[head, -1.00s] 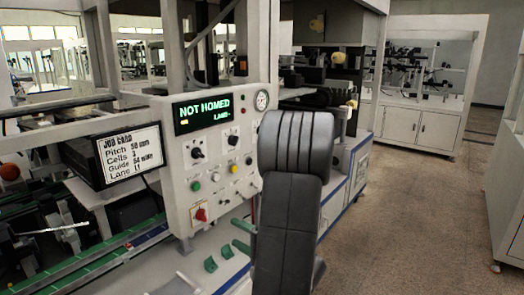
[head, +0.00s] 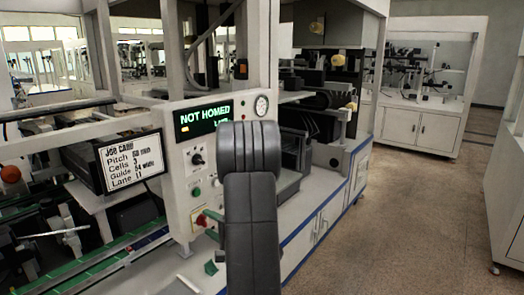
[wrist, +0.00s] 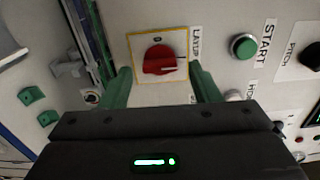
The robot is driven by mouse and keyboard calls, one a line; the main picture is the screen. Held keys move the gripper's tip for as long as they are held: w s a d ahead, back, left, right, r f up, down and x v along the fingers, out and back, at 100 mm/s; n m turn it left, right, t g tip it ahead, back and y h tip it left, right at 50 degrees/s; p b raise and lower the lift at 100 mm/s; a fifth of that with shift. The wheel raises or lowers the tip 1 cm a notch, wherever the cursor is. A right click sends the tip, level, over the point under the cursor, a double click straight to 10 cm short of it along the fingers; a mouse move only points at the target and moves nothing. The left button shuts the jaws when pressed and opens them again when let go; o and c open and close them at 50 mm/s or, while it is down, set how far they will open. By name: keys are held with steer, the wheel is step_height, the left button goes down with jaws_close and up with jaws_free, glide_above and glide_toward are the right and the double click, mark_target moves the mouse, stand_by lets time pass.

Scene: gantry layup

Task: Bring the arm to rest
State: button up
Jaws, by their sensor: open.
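My arm (head: 252,230) stands raised in front of the white control panel (head: 180,150) in the head view and covers its right part. In the wrist view my gripper (wrist: 160,68) is open, its two green fingers on either side of a red rotary switch (wrist: 159,60) on a yellow-edged plate. Nothing is held between them. Whether the fingers touch the panel cannot be told. In the head view the red switch (head: 201,220) shows just left of the arm, with green finger parts beside it. The display (head: 203,117) reads NOT HOMED; its second line is partly hidden.
A green START button (wrist: 243,46) and a black PITCH knob (wrist: 311,56) lie right of the gripper. A job card screen (head: 132,163) stands left of the panel. Green blocks (wrist: 31,95) sit on the surface below. The floor (head: 420,200) on the right is clear.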

steer(key=shift+w+a+f+n+b, duration=0.2)
steer(key=shift+w+a+n+b, duration=0.25)
steer(key=shift+a+n+b, duration=0.15)
steer(key=shift+s+d+r+n+b, duration=0.15)
steer(key=shift+n+b, duration=0.5)
steer(key=shift+n, duration=0.35)
steer(key=n+b, duration=0.3)
steer(key=n, duration=0.1)
steer(key=shift+n, duration=0.3)
steer(key=n+b, duration=0.5)
steer(key=shift+s+r+n+b, duration=0.1)
steer(key=shift+r+n+b, duration=0.1)
steer(key=shift+n+b, duration=1.25)
